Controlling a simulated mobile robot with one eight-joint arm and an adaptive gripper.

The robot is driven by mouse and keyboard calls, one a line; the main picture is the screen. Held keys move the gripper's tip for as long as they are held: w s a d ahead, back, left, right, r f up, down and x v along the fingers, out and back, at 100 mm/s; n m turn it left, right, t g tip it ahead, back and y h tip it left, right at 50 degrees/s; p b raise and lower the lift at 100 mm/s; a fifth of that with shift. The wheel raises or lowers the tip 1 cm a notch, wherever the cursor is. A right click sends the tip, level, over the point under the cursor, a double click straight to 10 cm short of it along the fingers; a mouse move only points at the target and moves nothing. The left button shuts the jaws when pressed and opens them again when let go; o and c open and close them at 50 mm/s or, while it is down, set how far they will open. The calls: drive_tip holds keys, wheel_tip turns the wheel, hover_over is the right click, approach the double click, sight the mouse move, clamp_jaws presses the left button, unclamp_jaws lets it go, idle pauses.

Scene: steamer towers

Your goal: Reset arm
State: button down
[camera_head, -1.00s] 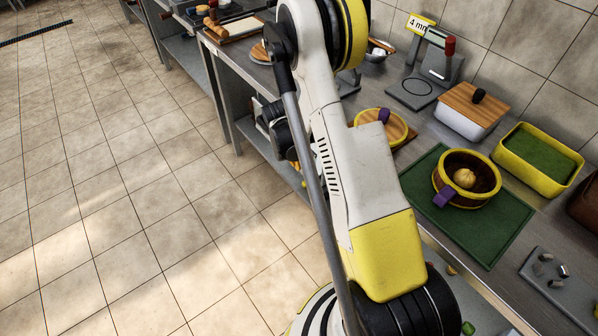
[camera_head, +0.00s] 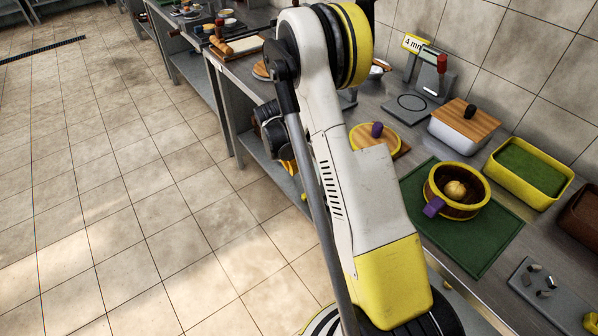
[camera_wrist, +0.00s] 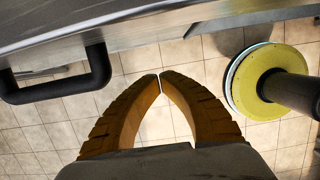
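My gripper (camera_wrist: 160,80) shows in the wrist view with its two ridged fingers brought together at the tips, and nothing is seen between them. It is over the tiled floor, beside the metal counter edge (camera_wrist: 150,38). In the head view my white and yellow arm stands folded in the middle, and I cannot make out the fingers clearly. A round steamer (camera_head: 440,205) with a yellow rim and purple tab sits on a green mat (camera_head: 480,259), with a pale bun (camera_head: 455,189) inside. A yellow-rimmed lid (camera_head: 363,137) with a purple knob lies behind it.
A scale (camera_head: 407,111), a white box with a wooden lid (camera_head: 455,133) and a yellow tray with a green inside (camera_head: 515,183) stand along the wall. A black handle (camera_wrist: 98,68) juts out near my fingers. The floor at left is clear.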

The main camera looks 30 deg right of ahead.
drive_tip(key=p+v, duration=0.1)
drive_tip(key=v, duration=0.4)
drive_tip(key=shift+r, duration=0.15)
